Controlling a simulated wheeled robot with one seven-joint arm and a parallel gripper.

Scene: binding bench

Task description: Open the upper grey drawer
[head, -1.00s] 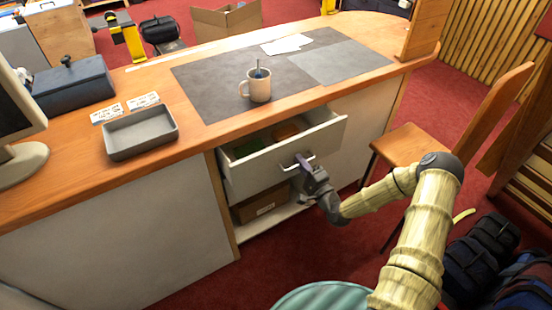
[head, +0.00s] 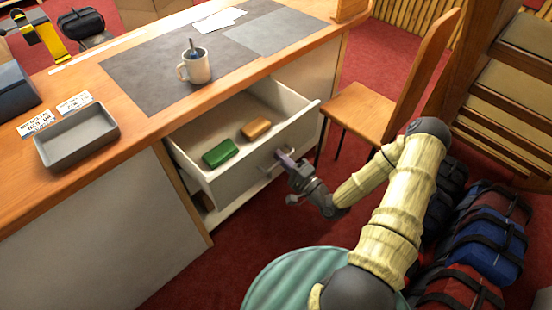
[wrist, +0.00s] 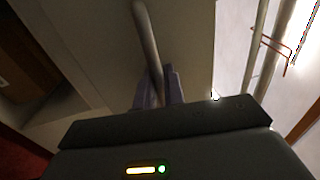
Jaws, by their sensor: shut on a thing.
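The upper grey drawer (head: 240,170) stands pulled well out from under the desk, in the head view. Inside it lie a green block (head: 220,152) and an orange-brown block (head: 256,128). My gripper (head: 286,160) is at the drawer's front, shut on its bar handle. In the wrist view the handle (wrist: 148,40) runs between the two fingers of my gripper (wrist: 160,88), with the pale drawer front behind it. Part of the handle is hidden by the fingers.
On the desk (head: 85,180) are a grey tray (head: 78,138), a mug (head: 195,67) with something standing in it, and dark mats. A wooden chair (head: 372,115) stands right of the drawer. Several bags (head: 480,245) lie on the red floor at right.

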